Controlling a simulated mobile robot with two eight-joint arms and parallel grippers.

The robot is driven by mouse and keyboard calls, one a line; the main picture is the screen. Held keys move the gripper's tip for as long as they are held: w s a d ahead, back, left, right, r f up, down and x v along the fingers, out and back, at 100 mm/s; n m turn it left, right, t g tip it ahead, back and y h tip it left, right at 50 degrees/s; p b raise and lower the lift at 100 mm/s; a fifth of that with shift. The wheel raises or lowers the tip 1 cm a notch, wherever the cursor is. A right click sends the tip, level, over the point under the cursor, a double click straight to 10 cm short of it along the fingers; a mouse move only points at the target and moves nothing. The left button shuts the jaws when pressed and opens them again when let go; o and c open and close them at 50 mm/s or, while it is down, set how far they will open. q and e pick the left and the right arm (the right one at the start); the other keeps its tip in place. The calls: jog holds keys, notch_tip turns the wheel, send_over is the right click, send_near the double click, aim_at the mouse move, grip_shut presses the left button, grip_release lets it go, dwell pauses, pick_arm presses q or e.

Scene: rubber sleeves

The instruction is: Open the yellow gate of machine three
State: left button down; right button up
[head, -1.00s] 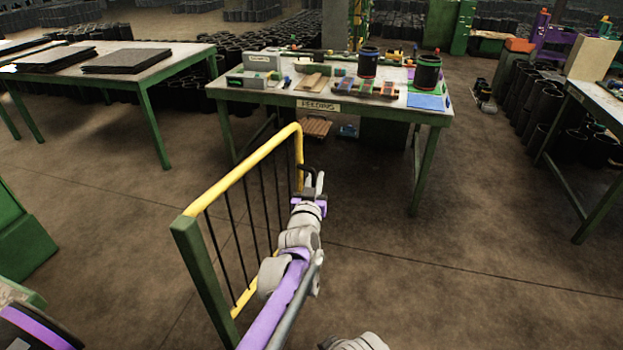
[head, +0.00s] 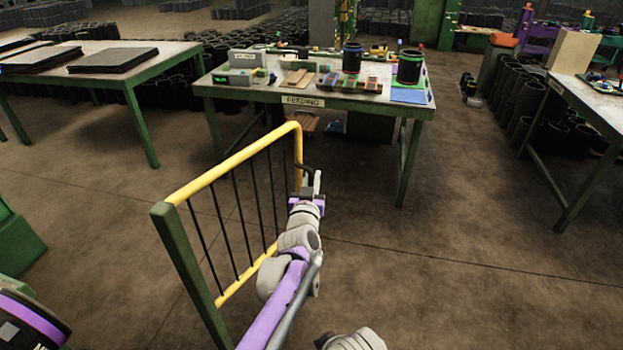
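The yellow gate (head: 231,160) has a yellow tube frame with thin black bars and hangs from a green post (head: 188,262) at its near left end. It stands swung out over open floor, its free end pointing toward the far table. A dark handle (head: 303,172) sits at that free end. My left gripper (head: 309,187) is at the handle and looks shut on it; the fingers partly hide the grip. My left arm runs along the gate's right side. Only a grey part of my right arm shows at the bottom edge; its gripper is out of view.
A feeding table (head: 300,101) with sleeves and small parts stands beyond the gate. Another table (head: 143,74) with dark sheets is at the far left, and one (head: 583,108) at the right. A green machine part (head: 18,240) is at the left edge. Floor right of the gate is clear.

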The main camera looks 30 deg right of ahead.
pick_arm(q)
jog(key=c, duration=0.8)
grip_release()
jog(key=shift+s+d, duration=0.1)
jog(key=shift+d, duration=0.2)
jog(key=shift+c, duration=0.2)
jog(key=shift+a, duration=0.15)
jog(key=v, duration=1)
jog(key=shift+s+a, duration=0.2)
jog(key=shift+s, duration=0.1)
